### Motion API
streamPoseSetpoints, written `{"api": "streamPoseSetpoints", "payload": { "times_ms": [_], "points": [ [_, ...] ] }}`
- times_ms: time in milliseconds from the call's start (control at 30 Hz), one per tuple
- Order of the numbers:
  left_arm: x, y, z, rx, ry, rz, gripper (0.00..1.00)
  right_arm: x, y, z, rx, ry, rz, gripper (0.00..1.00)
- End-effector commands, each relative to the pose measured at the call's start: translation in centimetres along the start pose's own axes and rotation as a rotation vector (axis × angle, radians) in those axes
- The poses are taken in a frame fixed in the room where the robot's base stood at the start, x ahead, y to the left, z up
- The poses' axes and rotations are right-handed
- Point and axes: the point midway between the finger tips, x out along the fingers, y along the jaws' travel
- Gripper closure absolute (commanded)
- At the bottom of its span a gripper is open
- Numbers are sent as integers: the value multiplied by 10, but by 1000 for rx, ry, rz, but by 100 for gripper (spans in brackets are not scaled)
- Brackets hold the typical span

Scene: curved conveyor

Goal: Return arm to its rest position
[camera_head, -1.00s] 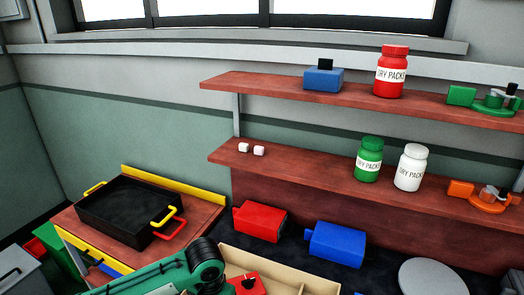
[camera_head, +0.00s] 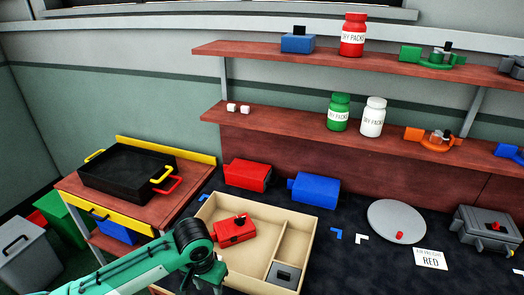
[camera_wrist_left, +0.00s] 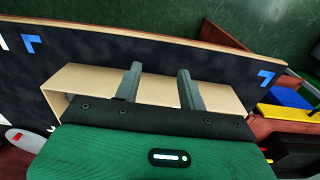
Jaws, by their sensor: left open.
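My left arm (camera_head: 140,268) comes in from the bottom left in the head view, with its green joint (camera_head: 196,245) in front of the wooden divided tray (camera_head: 222,204). The gripper itself cannot be made out there. In the left wrist view, the two fingers of my left gripper (camera_wrist_left: 158,85) stand apart with nothing between them. The tan wall of the tray (camera_wrist_left: 150,88) shows behind the fingers; whether they touch it I cannot tell. My right gripper is not in view.
The tray holds a red box (camera_head: 235,231) and a small grey box (camera_head: 284,276). A red box (camera_head: 247,175) and a blue box (camera_head: 314,190) stand behind it. A black bin (camera_head: 125,175) is at left.

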Motion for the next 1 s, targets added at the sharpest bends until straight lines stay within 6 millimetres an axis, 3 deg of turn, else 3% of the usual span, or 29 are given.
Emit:
{"api": "streamPoseSetpoints", "payload": {
  "times_ms": [467,700,1000],
  "points": [
    [14,47,21,75,104,106,59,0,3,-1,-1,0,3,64],
    [20,73,46,82,214,178,59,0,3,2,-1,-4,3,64],
    [26,67,89,2,325,175,59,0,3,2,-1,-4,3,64]
  ]
}}
